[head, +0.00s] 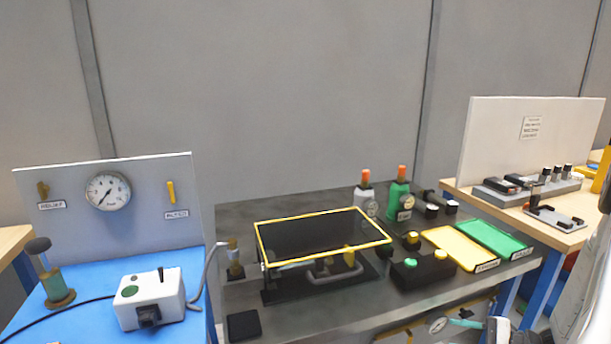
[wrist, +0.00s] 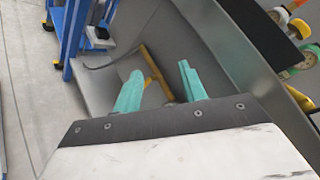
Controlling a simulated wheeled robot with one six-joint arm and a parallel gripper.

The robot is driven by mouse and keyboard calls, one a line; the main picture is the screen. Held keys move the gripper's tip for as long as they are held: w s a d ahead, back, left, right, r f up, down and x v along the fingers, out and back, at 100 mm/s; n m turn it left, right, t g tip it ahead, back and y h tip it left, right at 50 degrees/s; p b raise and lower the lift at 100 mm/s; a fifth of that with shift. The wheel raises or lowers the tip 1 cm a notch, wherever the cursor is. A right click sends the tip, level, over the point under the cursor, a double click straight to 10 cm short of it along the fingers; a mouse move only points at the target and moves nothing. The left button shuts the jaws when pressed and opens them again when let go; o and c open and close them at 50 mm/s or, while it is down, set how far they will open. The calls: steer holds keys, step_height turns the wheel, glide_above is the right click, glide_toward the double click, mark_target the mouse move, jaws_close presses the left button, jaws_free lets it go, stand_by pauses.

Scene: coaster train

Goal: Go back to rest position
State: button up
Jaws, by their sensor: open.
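My gripper (wrist: 160,88) shows in the wrist view with its two teal fingers apart and nothing between them. Behind the fingers is a yellow bar on a grey surface, apart from them as far as I can tell. In the head view, a teal finger of my gripper (head: 466,323) shows at the lower right, by the front edge of the dark bench (head: 300,201). The rest of the gripper is mostly cut off by the picture's bottom edge.
A yellow-edged clear cover (head: 322,213) stands on the dark bench. Green (head: 492,240) and yellow (head: 458,248) trays lie at its right. A blue bench (head: 95,285) with a gauge panel is at left. A blue frame (wrist: 75,30) and open floor (wrist: 25,90) show in the wrist view.

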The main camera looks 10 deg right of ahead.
steer(key=s+a+r+n+g+h, duration=0.3)
steer(key=s+a+r+n+h, duration=0.1)
steer(key=a+r, duration=0.4)
steer(key=s+a+r+n+g+h, duration=0.3)
steer(key=s+a+r+n, duration=0.3)
steer(key=r, duration=0.6)
steer(key=s+a+r+n+g+h, duration=0.3)
steer(key=s+a+r+n+h, duration=0.2)
steer(key=a+r, duration=0.5)
steer(key=shift+s+r+n, duration=0.35)
steer(key=shift+s+n, duration=0.15)
steer(key=shift+a, duration=0.1)
